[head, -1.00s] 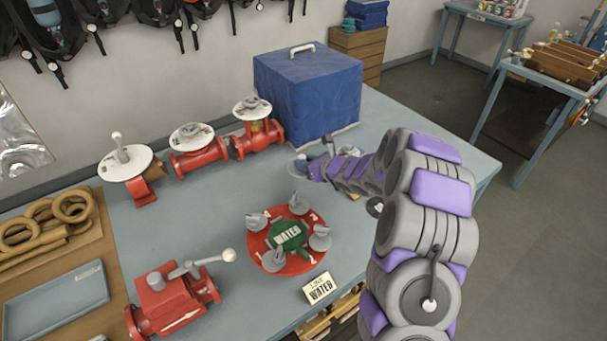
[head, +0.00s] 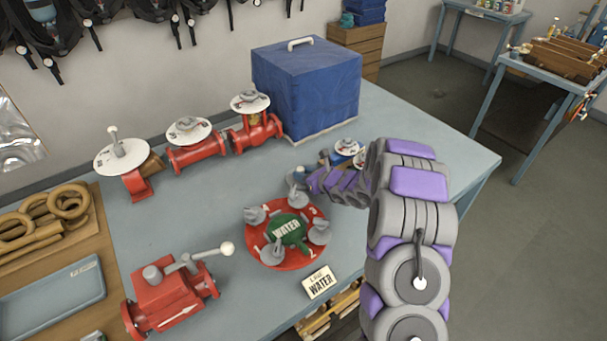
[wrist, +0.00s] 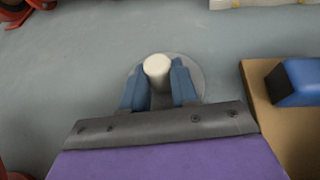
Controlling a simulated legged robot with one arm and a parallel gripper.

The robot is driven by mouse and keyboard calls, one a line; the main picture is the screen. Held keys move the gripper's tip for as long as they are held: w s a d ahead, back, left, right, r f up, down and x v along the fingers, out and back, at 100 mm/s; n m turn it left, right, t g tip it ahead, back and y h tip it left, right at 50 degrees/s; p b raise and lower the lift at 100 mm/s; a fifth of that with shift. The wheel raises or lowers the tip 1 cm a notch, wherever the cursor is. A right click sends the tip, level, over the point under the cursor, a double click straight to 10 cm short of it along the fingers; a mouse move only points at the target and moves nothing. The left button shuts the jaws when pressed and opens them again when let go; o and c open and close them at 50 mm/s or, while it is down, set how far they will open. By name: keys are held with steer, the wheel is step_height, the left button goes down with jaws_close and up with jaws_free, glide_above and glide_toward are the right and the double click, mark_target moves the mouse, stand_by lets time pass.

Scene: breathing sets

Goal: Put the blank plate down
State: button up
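The blank plate is a grey disc (wrist: 197,78) with a pale upright knob (wrist: 157,68), seen in the wrist view. My gripper (wrist: 157,85) has its two blue fingers on either side of the knob, seemingly closed on it. In the head view, my gripper (head: 304,181) is low over the table, just behind the red round plate. The pale knob (head: 296,170) shows small at its tip there. The disc is mostly hidden in the head view. I cannot tell whether it touches the table (head: 200,225).
A red valve with a lever (head: 165,300) stands front left. Red fittings (head: 198,157) line the back. A blue box (head: 308,88) stands behind. A wooden board (wrist: 255,95) lies beside my gripper.

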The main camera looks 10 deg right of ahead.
steer(key=o, duration=0.5)
steer(key=shift+c, duration=0.2)
